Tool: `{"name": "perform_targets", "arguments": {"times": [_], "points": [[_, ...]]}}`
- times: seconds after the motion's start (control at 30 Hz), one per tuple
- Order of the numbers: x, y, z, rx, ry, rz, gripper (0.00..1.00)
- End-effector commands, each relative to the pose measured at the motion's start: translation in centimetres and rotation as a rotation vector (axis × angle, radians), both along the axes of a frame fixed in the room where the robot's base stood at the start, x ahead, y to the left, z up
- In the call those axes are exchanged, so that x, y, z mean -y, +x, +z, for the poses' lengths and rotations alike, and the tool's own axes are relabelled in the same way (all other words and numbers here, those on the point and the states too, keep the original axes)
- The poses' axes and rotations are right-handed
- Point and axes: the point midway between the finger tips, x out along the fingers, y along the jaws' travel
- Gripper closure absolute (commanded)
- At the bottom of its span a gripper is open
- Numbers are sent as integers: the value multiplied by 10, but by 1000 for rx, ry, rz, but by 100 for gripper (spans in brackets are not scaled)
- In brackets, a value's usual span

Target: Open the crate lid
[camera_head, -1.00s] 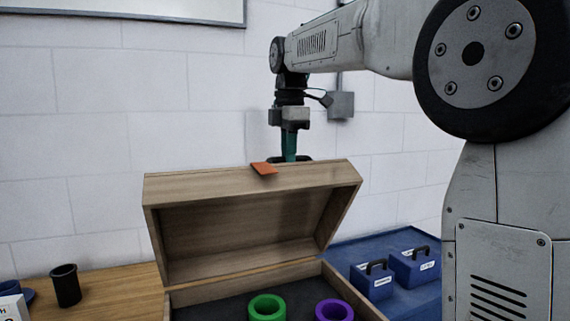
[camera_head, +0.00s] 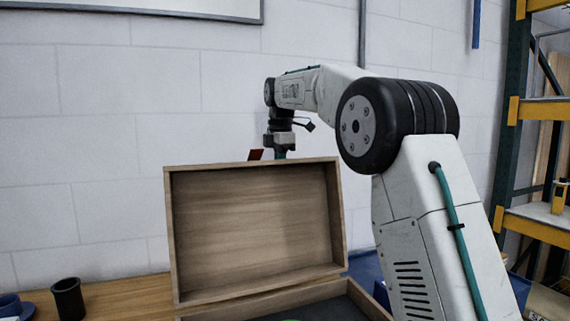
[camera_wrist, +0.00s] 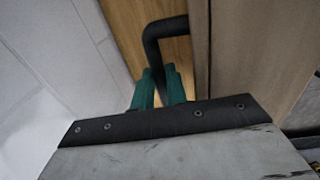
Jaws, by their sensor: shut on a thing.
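The wooden crate lid (camera_head: 255,232) stands raised and nearly upright on the far side of the crate (camera_head: 285,300), its hollow inside facing me. In the wrist view, my green-fingered gripper (camera_wrist: 160,88) is shut on the black lid handle (camera_wrist: 165,28), beside the lid's outer face (camera_wrist: 250,50).
A black cup (camera_head: 68,298) and a blue item (camera_head: 12,305) stand on the wooden table (camera_head: 125,298) at the left. A pale block wall (camera_head: 100,130) is behind the crate. A shelf rack (camera_head: 540,110) stands at the right.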

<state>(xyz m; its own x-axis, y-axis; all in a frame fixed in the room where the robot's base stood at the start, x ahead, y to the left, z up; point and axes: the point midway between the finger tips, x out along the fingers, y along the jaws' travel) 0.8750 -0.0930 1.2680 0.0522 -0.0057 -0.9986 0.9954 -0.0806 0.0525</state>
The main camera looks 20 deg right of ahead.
Motion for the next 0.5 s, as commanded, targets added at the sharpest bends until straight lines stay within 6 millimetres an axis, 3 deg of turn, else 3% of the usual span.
{"name": "perform_targets", "arguments": {"times": [0.5], "points": [[3,12,-2,20,-1,-1,100]]}}
